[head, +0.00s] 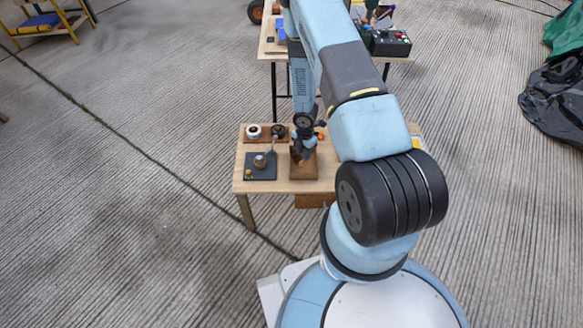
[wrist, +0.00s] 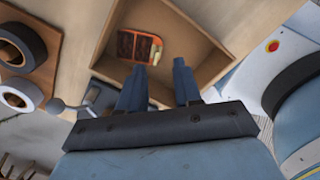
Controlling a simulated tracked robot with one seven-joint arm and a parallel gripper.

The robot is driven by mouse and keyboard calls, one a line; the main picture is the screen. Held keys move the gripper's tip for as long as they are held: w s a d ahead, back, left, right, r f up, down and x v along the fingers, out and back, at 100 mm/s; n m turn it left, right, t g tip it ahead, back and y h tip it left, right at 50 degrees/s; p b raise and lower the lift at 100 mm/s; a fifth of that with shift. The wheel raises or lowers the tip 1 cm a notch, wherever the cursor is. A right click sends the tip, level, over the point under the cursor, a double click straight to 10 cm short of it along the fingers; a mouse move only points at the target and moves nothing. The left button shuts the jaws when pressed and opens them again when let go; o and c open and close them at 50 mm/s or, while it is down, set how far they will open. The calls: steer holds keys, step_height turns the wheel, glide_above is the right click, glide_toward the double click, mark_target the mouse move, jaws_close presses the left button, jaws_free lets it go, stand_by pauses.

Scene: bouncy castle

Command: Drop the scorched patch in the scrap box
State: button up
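My gripper (wrist: 160,66) is open, with its two fingers apart and nothing visible between them. It is over an open wooden box (wrist: 207,48), which looks like the scrap box. A reddish-brown patch with dark marks and an orange-yellow edge (wrist: 133,46) lies flat on the box floor. It looks like the scorched patch. In the wrist view it shows just beyond the left fingertip; I cannot tell the height gap. In the head view my gripper (head: 302,152) hangs low over the brown box (head: 304,172) on the small table; the patch is not clear there.
A larger table (head: 268,48) stands behind.

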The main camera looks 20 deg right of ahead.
step_height(320, 180, up, 14)
steer(key=shift+f, duration=0.15)
stand_by(0.7)
